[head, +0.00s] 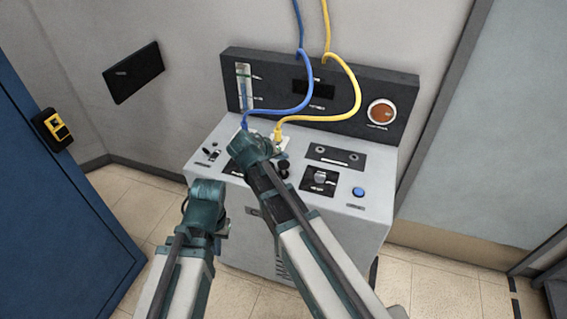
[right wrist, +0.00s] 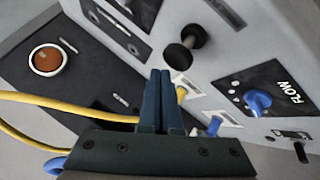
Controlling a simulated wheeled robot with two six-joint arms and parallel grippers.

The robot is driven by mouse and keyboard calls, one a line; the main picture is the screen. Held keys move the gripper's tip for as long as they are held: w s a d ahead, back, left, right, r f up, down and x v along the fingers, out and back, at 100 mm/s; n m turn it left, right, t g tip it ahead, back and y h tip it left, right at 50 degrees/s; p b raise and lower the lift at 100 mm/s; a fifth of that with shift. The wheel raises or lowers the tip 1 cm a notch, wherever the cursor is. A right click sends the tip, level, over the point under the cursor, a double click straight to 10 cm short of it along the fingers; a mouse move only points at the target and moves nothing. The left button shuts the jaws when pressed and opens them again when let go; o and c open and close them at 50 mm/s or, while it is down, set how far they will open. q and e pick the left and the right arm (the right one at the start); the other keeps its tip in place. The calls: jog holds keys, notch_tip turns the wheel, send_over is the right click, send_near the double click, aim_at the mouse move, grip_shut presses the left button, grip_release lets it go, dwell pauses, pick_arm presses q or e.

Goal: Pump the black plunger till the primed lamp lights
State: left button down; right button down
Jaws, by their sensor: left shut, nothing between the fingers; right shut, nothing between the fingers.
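The black plunger (right wrist: 185,48) has a round black knob on a short shaft and stands out from the light grey cabinet top. In the head view its black knob (head: 283,168) shows just right of my right gripper (head: 248,148). In the right wrist view the shut, empty fingers of my right gripper (right wrist: 165,74) point towards the panel, close to the plunger; I cannot tell whether they touch it. A round orange lamp (head: 381,112) on the back panel looks dull; its label is unreadable. My left gripper (head: 205,200) is at the cabinet's front left, its fingers mostly hidden.
A blue hose (head: 305,90) and a yellow hose (head: 355,85) hang down to ports beside my right gripper. A blue FLOW knob (right wrist: 258,102), a blue button (head: 358,191) and a black switch plate (head: 320,180) are on the panel. A blue door (head: 50,210) stands left.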

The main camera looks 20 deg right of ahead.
aim_at(283, 164)
jog(key=shift+f, duration=0.1)
jog(key=shift+f+b, duration=0.3)
jog(key=shift+b, duration=0.15)
jog(key=shift+f+b, duration=1.5)
dwell(1.3)
jog(key=shift+r, duration=0.1)
dwell(0.3)
jog(key=shift+r+p, duration=1.85)
jog(key=shift+p, duration=0.1)
notch_tip(283, 164, up, 5)
jog(key=p, duration=0.5)
